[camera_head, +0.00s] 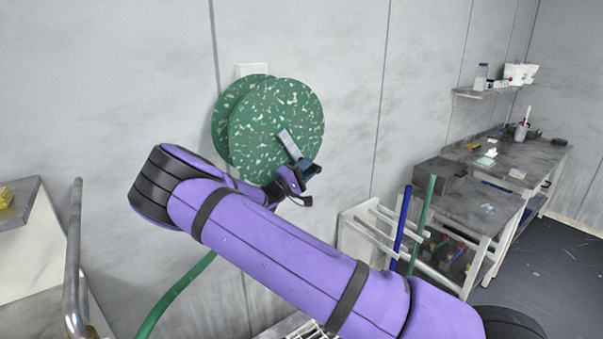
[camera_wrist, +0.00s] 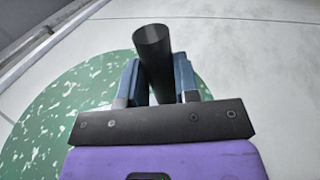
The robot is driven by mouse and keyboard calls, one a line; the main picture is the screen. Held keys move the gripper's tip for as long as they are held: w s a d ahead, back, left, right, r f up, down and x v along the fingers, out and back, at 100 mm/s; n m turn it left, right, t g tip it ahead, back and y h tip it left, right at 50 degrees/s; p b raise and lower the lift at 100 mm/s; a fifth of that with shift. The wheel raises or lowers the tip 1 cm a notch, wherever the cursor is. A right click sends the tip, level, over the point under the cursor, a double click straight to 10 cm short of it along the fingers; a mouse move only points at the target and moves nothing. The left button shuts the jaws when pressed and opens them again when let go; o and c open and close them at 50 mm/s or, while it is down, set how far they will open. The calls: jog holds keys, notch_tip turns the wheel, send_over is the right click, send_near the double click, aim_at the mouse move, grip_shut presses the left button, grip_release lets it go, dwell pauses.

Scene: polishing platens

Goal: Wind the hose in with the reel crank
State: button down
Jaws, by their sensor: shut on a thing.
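The hose reel (camera_head: 270,115) is two speckled green discs mounted on the grey wall. A grey crank arm (camera_head: 289,145) lies across the front disc, slanting down to the right. My gripper (camera_head: 306,172) is at the lower right of the disc, at the crank's outer end. In the wrist view, my gripper's two fingers (camera_wrist: 159,85) are shut on a dark round crank handle (camera_wrist: 153,48), with the speckled reel disc (camera_wrist: 50,110) behind it. The green hose (camera_head: 178,292) hangs below the reel and passes behind my arm.
A white rack (camera_head: 362,236) with a blue and a green rod stands right of the reel. Dark-topped benches (camera_head: 480,210) and a wall shelf (camera_head: 487,92) are farther right. A grey rail (camera_head: 75,255) and a table edge are at the left. The floor at far right is clear.

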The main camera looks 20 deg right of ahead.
jog(key=shift+w+d+r+h, duration=0.1)
jog(key=shift+d+r+h, duration=0.25)
jog(key=shift+d+h, duration=0.3)
jog(key=c, duration=0.8)
grip_release()
jog(key=shift+c, duration=0.2)
jog(key=shift+a, duration=0.1)
jog(key=v, duration=1)
jog(key=shift+a+f, duration=0.2)
jog(key=shift+f, duration=0.05)
